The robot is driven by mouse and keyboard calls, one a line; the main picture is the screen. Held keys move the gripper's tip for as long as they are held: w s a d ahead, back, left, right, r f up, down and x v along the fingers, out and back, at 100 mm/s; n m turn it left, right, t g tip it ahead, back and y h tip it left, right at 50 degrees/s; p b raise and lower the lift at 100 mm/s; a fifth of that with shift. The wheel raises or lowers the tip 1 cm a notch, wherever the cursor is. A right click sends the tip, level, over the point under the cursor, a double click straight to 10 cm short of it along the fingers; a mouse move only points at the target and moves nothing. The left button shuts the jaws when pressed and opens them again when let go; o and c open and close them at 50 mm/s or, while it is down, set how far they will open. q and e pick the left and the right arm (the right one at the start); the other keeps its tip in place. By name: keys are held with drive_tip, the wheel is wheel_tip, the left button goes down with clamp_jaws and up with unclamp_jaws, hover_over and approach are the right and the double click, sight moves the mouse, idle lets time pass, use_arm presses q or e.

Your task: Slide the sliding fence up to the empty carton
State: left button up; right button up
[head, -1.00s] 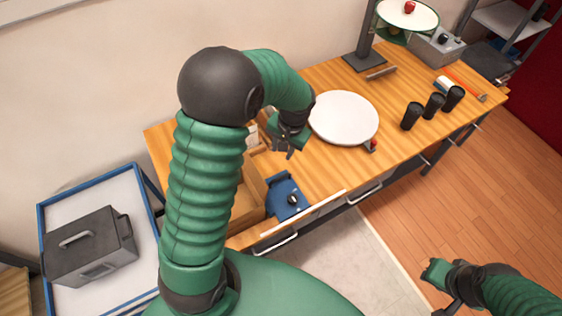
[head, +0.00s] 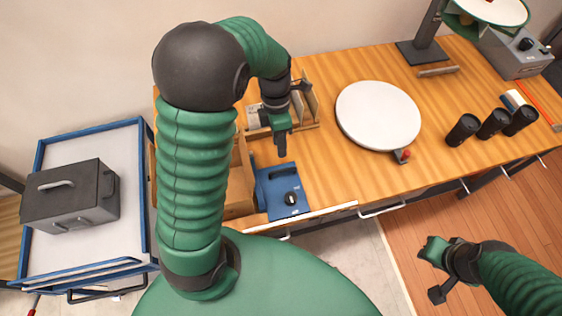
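The blue block with a dark handle and a black knob, which I take for the sliding fence (head: 285,189), sits on the wooden bench near its front edge. The open brown carton (head: 240,207) stands just left of it, largely hidden behind my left arm; I cannot tell whether the two touch. My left gripper (head: 281,153) points down just above the far edge of the blue fence, near its handle; it holds nothing that I can see, and its finger gap is unclear. My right gripper (head: 435,275) hangs over the floor in front of the bench, away from everything.
A wooden rack with cards (head: 305,112) stands behind my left gripper. A white round plate (head: 378,115) with a red-knobbed lever is to the right. Black cups (head: 493,123), a lamp stand (head: 422,50) and a grey box (head: 515,52) are farther right. A trolley (head: 95,147) carries a dark case.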

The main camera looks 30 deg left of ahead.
sight(284, 170)
use_arm(q)
drive_tip(key=x, duration=0.4)
drive_tip(key=d+x, duration=0.1)
drive_tip(key=x, duration=0.3)
drive_tip(key=shift+d, duration=0.25)
drive_tip(key=shift+a+f, duration=0.1)
drive_tip(key=shift+f, duration=0.15)
drive_tip(key=shift+a+f, duration=0.15)
drive_tip(key=shift+a, duration=0.2)
drive_tip(key=shift+c, duration=0.6)
drive_tip(key=c, duration=0.5)
drive_tip(key=shift+d, duration=0.25)
clamp_jaws()
drive_tip(key=shift+w+a, duration=0.1)
